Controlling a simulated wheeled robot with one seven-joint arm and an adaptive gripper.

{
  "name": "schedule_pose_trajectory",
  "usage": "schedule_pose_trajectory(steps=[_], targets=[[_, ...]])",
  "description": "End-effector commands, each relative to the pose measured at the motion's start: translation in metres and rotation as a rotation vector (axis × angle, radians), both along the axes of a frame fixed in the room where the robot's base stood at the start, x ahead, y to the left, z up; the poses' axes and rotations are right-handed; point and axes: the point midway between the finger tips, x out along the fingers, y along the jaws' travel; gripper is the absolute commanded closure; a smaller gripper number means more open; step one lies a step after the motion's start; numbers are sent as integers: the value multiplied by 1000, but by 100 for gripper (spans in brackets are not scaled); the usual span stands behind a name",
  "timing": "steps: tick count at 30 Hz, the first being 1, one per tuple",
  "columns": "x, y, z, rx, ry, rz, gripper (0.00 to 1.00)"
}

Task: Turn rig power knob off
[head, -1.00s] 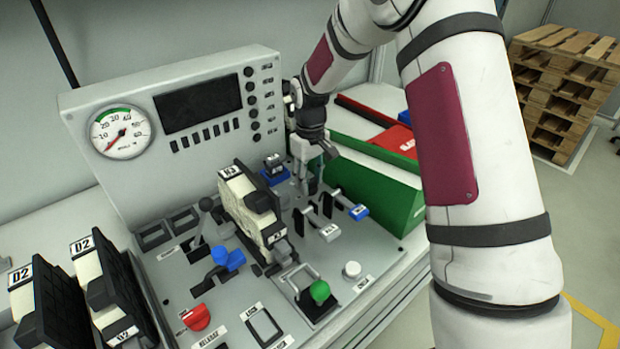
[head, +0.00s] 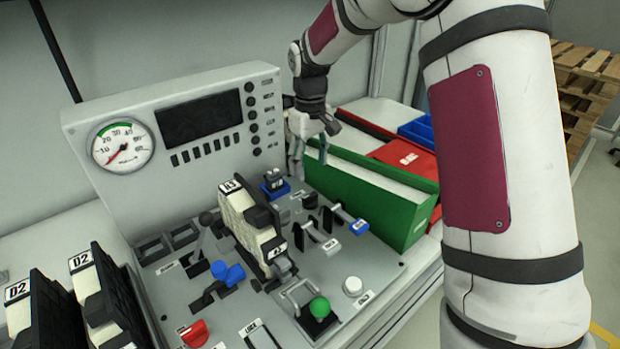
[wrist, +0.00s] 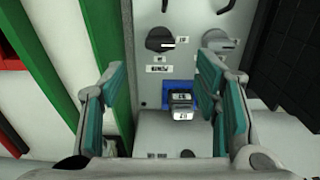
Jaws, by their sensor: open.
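A round black knob (wrist: 160,40) with a white pointer line shows in the wrist view, the line pointing right in the picture. A small label sits below it, too blurred to read surely. The knob also shows in the head view (head: 310,200), between the blue block holder and the green bin. A second, greyer knob (wrist: 218,40) is partly behind a finger. My gripper (head: 308,152) is open and empty above the panel's back right. In the wrist view its teal-padded fingers (wrist: 165,100) stand wide apart, with the black knob beyond them, untouched.
The blue holder (head: 274,190) carries a small dark block. The green bin (head: 365,200) stands close on the right. Levers with white and blue handles (head: 345,220), a cream block (head: 250,225) and a red knob (head: 194,333) are nearer. The upright gauge panel (head: 180,90) stands behind.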

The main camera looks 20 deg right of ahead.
Motion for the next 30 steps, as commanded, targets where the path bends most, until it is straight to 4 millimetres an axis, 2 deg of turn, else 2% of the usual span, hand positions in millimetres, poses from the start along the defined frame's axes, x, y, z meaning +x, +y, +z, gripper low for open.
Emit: schedule_pose_trajectory(steps=[3,6,17,20,23,25,30], targets=[[0,0,15,0,-1,0,43],[0,0,21,0,-1,0,43],[0,0,23,0,0,0,43],[-6,0,31,-4,-7,-5,43],[-21,0,51,-14,-27,-20,43],[-39,0,71,-24,-48,-38,43],[-95,-1,117,-42,-107,-98,43]])
